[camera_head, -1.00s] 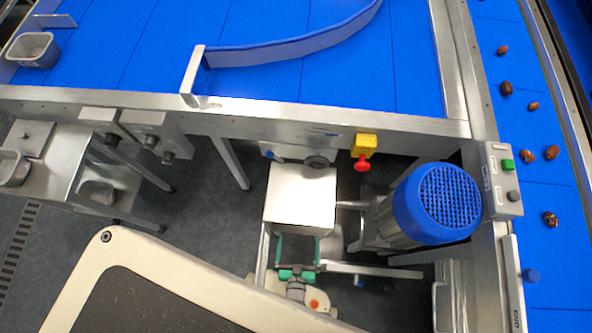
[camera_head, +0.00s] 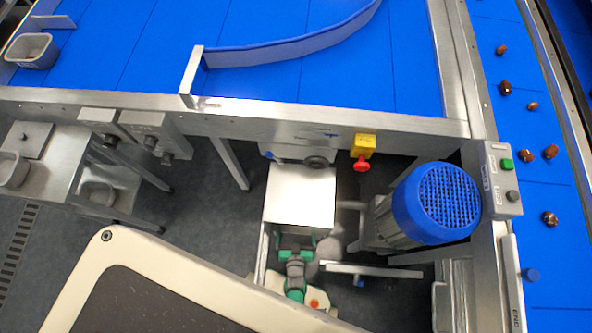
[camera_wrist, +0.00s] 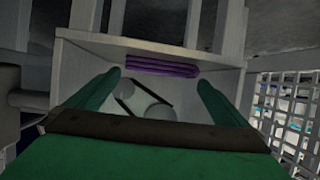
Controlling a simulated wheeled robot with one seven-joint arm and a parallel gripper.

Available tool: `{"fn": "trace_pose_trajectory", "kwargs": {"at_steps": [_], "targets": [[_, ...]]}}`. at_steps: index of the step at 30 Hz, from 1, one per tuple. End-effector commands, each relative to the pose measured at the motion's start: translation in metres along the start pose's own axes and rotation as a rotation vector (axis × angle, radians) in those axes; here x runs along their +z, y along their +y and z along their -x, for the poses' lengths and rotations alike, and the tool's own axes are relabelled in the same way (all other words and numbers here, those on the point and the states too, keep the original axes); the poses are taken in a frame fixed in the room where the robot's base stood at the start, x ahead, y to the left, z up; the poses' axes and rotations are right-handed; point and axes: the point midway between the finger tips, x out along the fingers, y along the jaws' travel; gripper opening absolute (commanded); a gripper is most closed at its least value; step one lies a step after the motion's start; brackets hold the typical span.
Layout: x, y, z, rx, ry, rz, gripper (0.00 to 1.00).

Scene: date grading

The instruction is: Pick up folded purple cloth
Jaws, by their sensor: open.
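The folded purple cloth (camera_wrist: 162,67) lies in the wrist view as a narrow striped bundle along the far side of a pale shelf or box interior. It does not show in the head view. My gripper (camera_wrist: 159,82) is open, its two green fingers spread on either side in front of the cloth. The cloth is ahead of the fingertips, with a gap, and nothing is held. In the head view my gripper is partly hidden below the white box (camera_head: 300,195).
A blue motor (camera_head: 437,203) stands right of the box, and a steel conveyor frame (camera_head: 330,117) runs above it. A yellow and red stop button (camera_head: 363,150) hangs on the frame. A white grid basket (camera_wrist: 288,115) is close on the right in the wrist view.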

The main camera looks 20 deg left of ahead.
Motion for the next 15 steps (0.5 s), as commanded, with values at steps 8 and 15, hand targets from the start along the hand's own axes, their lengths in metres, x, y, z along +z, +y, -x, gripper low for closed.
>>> {"fn": "trace_pose_trajectory", "kwargs": {"at_steps": [8, 15], "targets": [[0.0, 0.0, -0.035, 0.0, 0.001, 0.0, 1.0], [0.001, 0.0, -0.043, 0.0, 0.0, 0.0, 1.0]]}}
